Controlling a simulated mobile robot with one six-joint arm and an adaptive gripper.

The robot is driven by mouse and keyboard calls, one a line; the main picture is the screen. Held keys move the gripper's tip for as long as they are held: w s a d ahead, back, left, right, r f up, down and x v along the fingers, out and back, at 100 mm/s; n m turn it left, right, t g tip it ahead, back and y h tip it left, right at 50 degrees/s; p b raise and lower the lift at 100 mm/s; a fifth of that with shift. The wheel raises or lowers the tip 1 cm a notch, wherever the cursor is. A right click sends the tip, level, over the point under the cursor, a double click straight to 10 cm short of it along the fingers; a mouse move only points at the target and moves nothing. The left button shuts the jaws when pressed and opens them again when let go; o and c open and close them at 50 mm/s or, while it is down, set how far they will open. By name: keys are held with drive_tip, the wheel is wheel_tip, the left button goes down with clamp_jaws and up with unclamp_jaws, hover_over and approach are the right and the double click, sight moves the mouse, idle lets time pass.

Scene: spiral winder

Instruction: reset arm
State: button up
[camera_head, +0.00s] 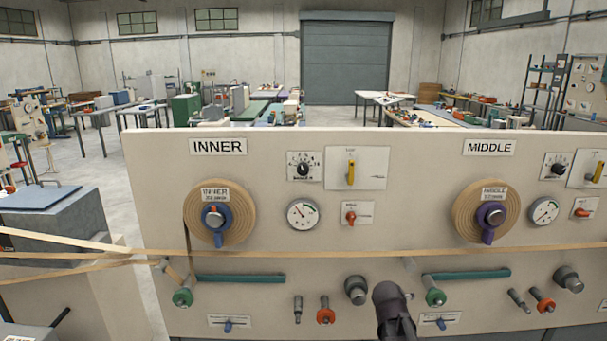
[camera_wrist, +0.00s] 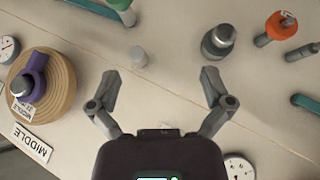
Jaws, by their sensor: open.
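My gripper (camera_wrist: 160,84) shows in the wrist view with its two fingers spread wide and nothing between them. It faces the beige winder panel (camera_head: 390,220), which also shows behind the fingers in the wrist view (camera_wrist: 165,112). The tan MIDDLE roll (camera_wrist: 62,85) with its purple hub clamp lies to the left of the fingers there. In the head view a dark grey part of my arm (camera_head: 393,308) rises at the bottom, between the INNER roll (camera_head: 240,228) and the MIDDLE roll (camera_head: 462,222). The fingers cannot be made out in the head view.
A dark grey knob (camera_wrist: 218,42) and an orange knob (camera_wrist: 281,25) stick out beyond the right finger. A small pale peg (camera_wrist: 138,57) stands past the fingertips. Tan strips (camera_head: 75,240) run left from the panel. Green bars (camera_head: 240,278) cross its lower part.

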drive_tip(key=s+a+f+g+y, duration=0.2)
drive_tip(key=s+a, duration=0.3)
drive_tip(key=s, duration=0.3)
drive_tip(key=s+a+f+m+g+y, duration=0.1)
drive_tip(key=s+a+f+g+y, duration=0.2)
drive_tip(key=s, duration=0.6)
drive_tip(key=a+g, duration=0.2)
drive_tip(key=shift+a+g, duration=0.3)
drive_tip(key=shift+w, duration=0.1)
